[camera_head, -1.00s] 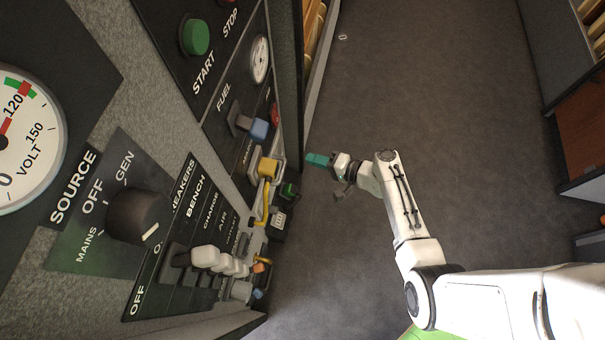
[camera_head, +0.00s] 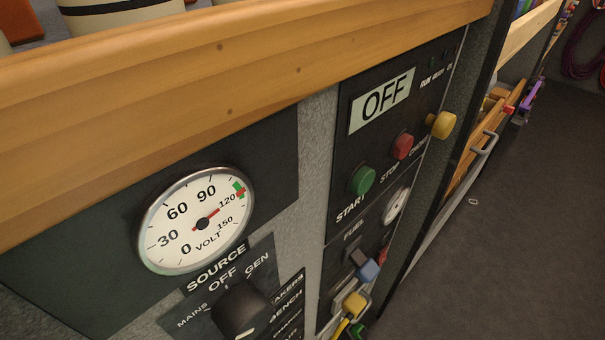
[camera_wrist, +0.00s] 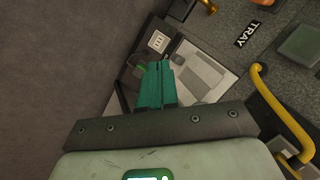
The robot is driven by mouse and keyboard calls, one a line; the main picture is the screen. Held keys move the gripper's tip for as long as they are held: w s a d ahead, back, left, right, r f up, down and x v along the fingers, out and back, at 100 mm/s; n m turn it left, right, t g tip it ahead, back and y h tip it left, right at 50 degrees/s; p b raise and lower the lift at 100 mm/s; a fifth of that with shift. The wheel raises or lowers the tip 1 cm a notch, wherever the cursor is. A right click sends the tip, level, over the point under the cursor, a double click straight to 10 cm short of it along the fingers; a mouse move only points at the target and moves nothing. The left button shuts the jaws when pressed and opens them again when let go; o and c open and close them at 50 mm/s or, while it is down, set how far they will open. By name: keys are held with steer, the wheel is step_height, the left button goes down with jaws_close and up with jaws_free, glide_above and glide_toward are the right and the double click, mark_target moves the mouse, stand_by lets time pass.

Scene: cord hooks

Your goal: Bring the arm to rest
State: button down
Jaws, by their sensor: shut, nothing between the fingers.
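My gripper (camera_wrist: 162,62) shows in the wrist view, with its two teal fingers together and nothing between them. The fingers point toward the lower part of a panel with a white socket plate (camera_wrist: 158,41) and a green part behind them. I cannot tell how far the fingertips are from it. My arm and gripper are outside the head view.
The control panel has a voltmeter (camera_head: 197,222), a source knob (camera_head: 240,309), a green start button (camera_head: 362,180) and a red stop button (camera_head: 402,146). A wooden ledge (camera_head: 220,75) runs above.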

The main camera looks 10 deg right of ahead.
steer(key=s+d+r+n+g+h, duration=0.1)
steer(key=s+d+r+g+h, duration=0.1)
steer(key=s+d+r+h, duration=0.45)
step_height(320, 180, up, 33)
steer(key=a+y+p, duration=0.1)
steer(key=a+p, duration=0.1)
steer(key=p, duration=2.8)
steer(key=shift+f+y, duration=0.2)
steer(key=shift+y, duration=0.15)
steer(key=shift+s, duration=0.15)
